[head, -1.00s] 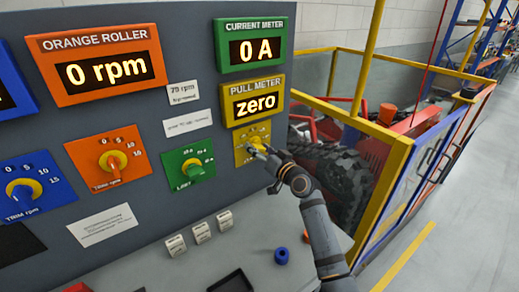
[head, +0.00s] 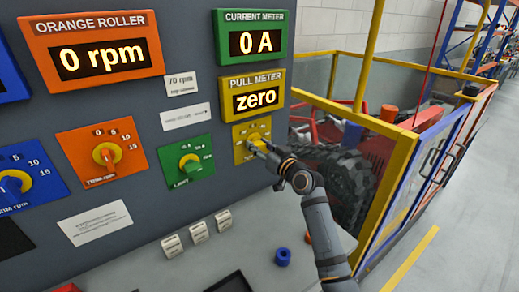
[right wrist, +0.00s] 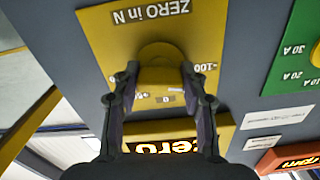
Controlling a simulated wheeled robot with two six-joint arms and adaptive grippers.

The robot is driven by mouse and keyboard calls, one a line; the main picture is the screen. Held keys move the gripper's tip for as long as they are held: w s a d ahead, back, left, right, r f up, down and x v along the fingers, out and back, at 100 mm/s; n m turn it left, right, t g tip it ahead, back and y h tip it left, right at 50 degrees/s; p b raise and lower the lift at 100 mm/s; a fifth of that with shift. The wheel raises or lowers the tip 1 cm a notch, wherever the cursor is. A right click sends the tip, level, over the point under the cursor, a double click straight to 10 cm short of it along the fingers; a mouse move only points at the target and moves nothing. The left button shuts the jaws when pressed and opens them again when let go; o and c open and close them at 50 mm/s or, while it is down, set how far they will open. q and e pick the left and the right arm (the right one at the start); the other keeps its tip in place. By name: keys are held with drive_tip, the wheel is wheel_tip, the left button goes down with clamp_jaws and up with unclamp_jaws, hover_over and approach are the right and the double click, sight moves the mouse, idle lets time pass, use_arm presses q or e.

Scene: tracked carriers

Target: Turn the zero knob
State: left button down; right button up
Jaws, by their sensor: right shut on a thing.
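The zero knob (right wrist: 160,76) is yellow and sits on a yellow plate (right wrist: 112,30) marked "ZERO in N" in the right wrist view. In the head view the plate (head: 240,148) is under the yellow pull meter (head: 252,99), which reads "zero". My right gripper (right wrist: 160,84) is shut on the knob, one finger on each side of it. In the head view my right gripper (head: 264,148) reaches the knob from the right and partly covers it. My left gripper is not in view.
An orange knob plate (head: 122,135) and a green knob plate (head: 200,150) are to the left on the same panel. A blue ring-shaped part (head: 283,257) lies on the desk below. A yellow frame (head: 384,190) stands to the right.

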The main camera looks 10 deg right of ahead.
drive_tip(key=o, duration=1.1)
drive_tip(key=shift+o, duration=0.2)
drive_tip(key=shift+s+d, duration=0.1)
drive_tip(key=shift+s, duration=0.1)
drive_tip(key=v, duration=1.1)
drive_tip(key=shift+s, duration=0.3)
drive_tip(key=shift+d+f, duration=0.1)
drive_tip(key=shift+f, duration=0.05)
